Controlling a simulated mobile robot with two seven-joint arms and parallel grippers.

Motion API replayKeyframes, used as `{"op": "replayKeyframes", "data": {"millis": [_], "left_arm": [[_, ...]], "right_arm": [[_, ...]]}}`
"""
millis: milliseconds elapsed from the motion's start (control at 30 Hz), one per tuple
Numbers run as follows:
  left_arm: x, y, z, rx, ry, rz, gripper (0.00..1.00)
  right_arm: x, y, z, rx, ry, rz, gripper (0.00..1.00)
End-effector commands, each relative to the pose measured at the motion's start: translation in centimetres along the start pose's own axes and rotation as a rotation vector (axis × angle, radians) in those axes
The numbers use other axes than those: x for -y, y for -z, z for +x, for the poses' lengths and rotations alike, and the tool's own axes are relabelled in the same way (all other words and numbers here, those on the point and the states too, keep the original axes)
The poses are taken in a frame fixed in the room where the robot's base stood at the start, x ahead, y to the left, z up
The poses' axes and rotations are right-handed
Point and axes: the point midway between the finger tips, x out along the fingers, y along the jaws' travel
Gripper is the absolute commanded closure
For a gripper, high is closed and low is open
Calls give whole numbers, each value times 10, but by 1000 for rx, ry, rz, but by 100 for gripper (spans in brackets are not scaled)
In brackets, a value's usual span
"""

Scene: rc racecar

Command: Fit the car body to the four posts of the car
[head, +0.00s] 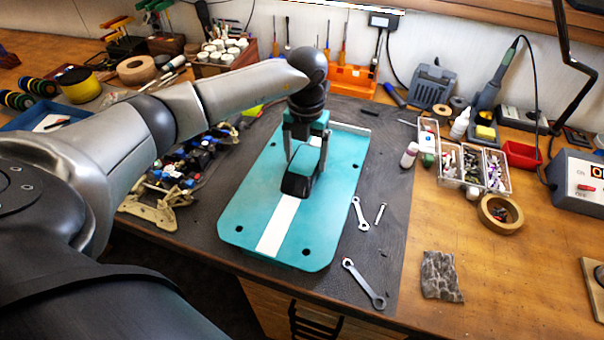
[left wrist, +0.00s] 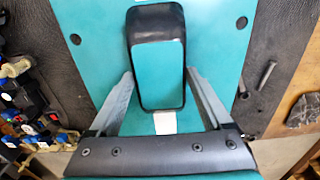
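The car body (head: 340,185) is a teal plate with a white stripe, a raised black-and-teal cab (head: 301,172) and holes near its corners. It lies over the dark mat, level as far as I can see. My left gripper (head: 307,160) points down over it, with one finger on each side of the cab. In the left wrist view the cab (left wrist: 159,75) sits between the fingertips, very close to both; whether they press on it is unclear. The car chassis (head: 155,212), tan with blue, black and red parts, is left of the body, partly behind my left arm. Its posts are not clear. My right gripper is out of view.
Wrenches (head: 364,284) lie right of the body on the mat (head: 400,200). A parts box (head: 465,165), tape roll (head: 500,213) and dark cloth (head: 441,276) are further right. Tools, jars and an orange rack (head: 352,82) line the back.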

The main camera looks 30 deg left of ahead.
Motion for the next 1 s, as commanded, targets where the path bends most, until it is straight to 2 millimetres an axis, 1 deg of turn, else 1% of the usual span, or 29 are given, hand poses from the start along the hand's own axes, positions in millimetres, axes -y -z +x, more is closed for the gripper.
{"op": "replayKeyframes", "data": {"millis": [33,67,467,1000], "left_arm": [[0,0,0,0,0,0,25],[0,0,0,0,0,0,28],[0,0,0,0,1,0,73],[0,0,-9,1,1,0,73]], "right_arm": [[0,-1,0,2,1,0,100],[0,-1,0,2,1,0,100],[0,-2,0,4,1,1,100],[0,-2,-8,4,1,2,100]]}}
